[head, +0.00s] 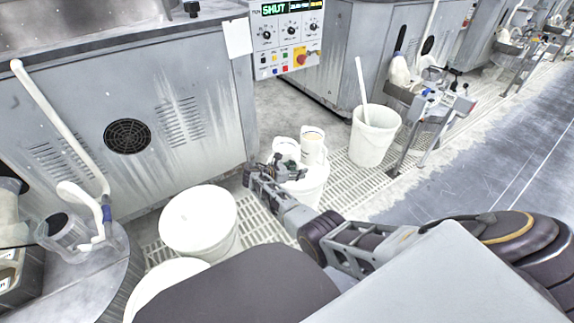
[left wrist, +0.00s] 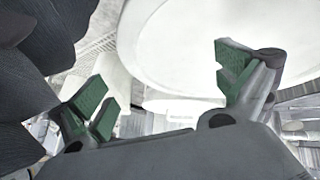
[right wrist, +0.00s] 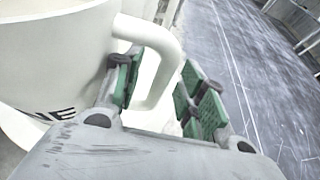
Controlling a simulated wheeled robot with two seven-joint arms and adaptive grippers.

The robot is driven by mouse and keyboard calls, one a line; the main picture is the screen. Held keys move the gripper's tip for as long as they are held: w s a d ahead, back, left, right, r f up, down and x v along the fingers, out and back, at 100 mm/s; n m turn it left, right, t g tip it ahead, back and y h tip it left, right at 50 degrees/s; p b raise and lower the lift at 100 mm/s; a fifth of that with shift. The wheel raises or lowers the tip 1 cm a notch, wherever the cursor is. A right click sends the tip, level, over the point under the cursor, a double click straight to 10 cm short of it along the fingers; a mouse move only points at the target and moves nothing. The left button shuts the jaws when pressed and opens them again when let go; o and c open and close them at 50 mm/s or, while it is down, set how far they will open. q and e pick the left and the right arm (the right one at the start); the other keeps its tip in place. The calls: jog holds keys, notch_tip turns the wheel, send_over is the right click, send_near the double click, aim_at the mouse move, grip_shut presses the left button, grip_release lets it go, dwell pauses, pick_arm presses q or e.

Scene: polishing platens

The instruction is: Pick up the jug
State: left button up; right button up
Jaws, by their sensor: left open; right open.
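A white jug (right wrist: 50,55) with dark letters near its base fills the left of the right wrist view. Its looped handle (right wrist: 172,65) passes between the fingers of my right gripper (right wrist: 165,95), which is open and not closed on it. In the head view my right gripper (head: 272,170) is beside two white containers (head: 313,145) standing on a white bucket; which of them is the jug is hard to tell there. My left gripper (left wrist: 165,95) is open and empty near a large round white surface (left wrist: 190,40) in the left wrist view. It is not visible in the head view.
A white lidded bucket (head: 198,215) stands left of my right arm. An open bucket with a stick (head: 372,138) stands to the right on the floor grating (head: 340,185). A grey machine (head: 130,110) blocks the back left.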

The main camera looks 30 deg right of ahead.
jog(key=shift+d, duration=0.15)
dwell(0.3)
grip_shut()
jog(key=shift+w+r, duration=0.1)
dwell(0.4)
